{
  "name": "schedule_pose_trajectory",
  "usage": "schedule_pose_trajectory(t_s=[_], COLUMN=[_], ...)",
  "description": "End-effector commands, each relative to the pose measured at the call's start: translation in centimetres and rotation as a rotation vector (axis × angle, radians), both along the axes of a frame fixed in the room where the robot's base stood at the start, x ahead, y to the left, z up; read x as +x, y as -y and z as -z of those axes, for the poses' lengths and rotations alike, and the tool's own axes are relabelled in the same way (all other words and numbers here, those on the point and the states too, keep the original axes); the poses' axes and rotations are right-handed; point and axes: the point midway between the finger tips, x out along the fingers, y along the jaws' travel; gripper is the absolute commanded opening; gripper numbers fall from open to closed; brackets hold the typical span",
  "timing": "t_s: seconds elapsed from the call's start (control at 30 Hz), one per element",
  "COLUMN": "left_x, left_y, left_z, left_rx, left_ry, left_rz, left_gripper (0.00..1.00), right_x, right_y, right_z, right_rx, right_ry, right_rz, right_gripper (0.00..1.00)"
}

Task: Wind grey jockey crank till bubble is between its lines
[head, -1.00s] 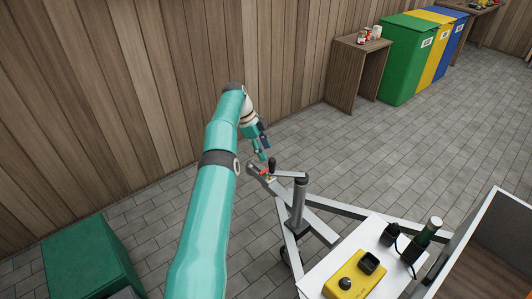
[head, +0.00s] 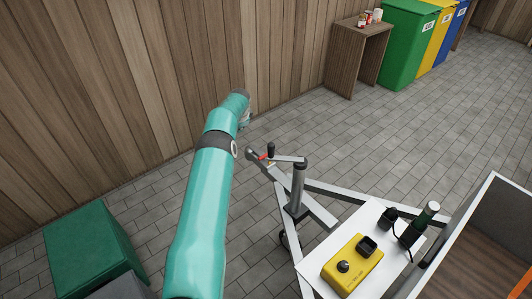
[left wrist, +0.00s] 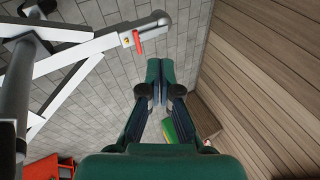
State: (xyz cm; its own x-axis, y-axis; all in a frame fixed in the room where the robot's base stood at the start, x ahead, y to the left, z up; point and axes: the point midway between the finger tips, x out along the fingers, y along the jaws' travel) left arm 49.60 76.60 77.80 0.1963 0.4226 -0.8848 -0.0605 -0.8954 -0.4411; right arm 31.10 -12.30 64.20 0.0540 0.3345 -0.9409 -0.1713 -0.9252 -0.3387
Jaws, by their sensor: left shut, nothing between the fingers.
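The grey jockey crank (head: 287,159) sits on top of the upright grey jockey post (head: 298,187) on the trailer frame. Its arm points left and ends in an upright black knob (head: 271,149). My left gripper is mostly hidden behind my own arm in the head view, left of the crank and apart from it. In the left wrist view my left gripper (left wrist: 159,75) is shut and empty, its fingertips together over the floor. The trailer's coupling with a red part (left wrist: 137,42) shows up and left of the fingertips. I cannot make out the bubble or its lines. My right gripper is out of view.
A green box (head: 88,245) stands at lower left.

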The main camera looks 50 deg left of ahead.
Motion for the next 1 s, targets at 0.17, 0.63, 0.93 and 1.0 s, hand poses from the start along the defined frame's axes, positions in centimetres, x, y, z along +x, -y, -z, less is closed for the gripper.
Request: schedule_pose_trajectory(t_s=[0.17,0.63,0.93,1.0], left_x=[-0.2,-2.0,-9.7,-9.9], left_y=[-2.2,15.3,22.5,21.4], left_z=[-0.8,-2.7,-7.5,-8.6], left_rx=[0.203,-0.035,-0.154,-0.126], left_ry=[0.074,0.354,0.299,0.3], left_rz=[0.024,0.602,0.759,0.748], left_gripper=[0.0,0.0,0.0,0.0], right_x=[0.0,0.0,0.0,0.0], right_y=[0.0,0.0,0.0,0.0], right_z=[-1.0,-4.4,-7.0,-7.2], right_rx=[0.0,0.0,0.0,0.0], right_ry=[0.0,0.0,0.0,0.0], right_rz=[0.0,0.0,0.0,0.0], right_gripper=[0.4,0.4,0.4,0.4])
